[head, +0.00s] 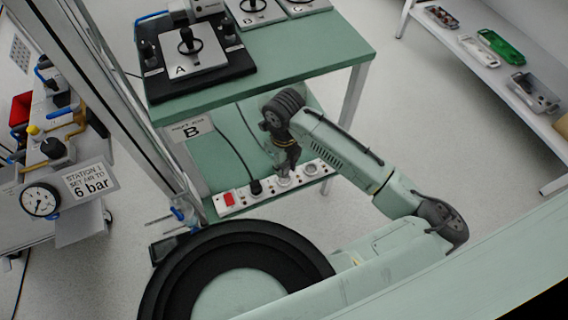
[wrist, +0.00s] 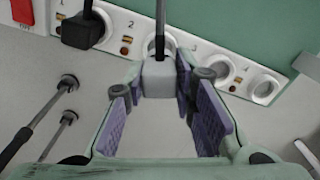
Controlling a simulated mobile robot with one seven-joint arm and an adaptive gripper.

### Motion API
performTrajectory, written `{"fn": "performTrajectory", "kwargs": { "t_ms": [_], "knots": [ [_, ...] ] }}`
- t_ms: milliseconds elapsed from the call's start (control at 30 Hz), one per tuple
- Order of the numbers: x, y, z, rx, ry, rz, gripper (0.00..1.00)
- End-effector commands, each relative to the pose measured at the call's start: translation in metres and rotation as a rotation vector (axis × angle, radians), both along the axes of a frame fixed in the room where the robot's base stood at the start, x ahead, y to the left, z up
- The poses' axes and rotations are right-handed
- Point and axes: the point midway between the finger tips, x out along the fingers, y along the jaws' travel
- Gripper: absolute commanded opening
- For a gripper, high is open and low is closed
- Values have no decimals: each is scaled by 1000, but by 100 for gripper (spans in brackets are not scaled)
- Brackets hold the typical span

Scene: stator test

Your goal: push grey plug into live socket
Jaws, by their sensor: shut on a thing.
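The white socket strip (head: 240,203) lies on the lower shelf of the green bench; the wrist view shows its numbered round sockets. My gripper (wrist: 165,90) is shut on the grey plug (wrist: 158,80), its purple pads on either side. The plug is in front of the socket by the 2 mark, partly covering it; I cannot tell whether it touches. A dark cord rises from the plug. A black plug (wrist: 83,30) sits in the socket to the left. Sockets 3 (wrist: 217,68) and 4 (wrist: 263,89) are empty. Small indicators (wrist: 126,43) sit beside the sockets; which is lit is unclear.
A red switch marked OFF (wrist: 22,11) is at the strip's left end. The bench top (head: 300,55) overhangs the shelf, with a joystick unit (head: 190,52) on it. A bench leg (head: 353,97) stands to the right. A gauge panel (head: 40,200) is at left.

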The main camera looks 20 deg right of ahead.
Motion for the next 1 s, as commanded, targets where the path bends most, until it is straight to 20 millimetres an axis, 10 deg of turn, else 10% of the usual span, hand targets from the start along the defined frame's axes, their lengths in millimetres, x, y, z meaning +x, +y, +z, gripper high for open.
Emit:
{"fn": "performTrajectory", "kwargs": {
  "t_ms": [1000],
  "knots": [
    [0,0,-15,0,0,0,0]
  ]
}}
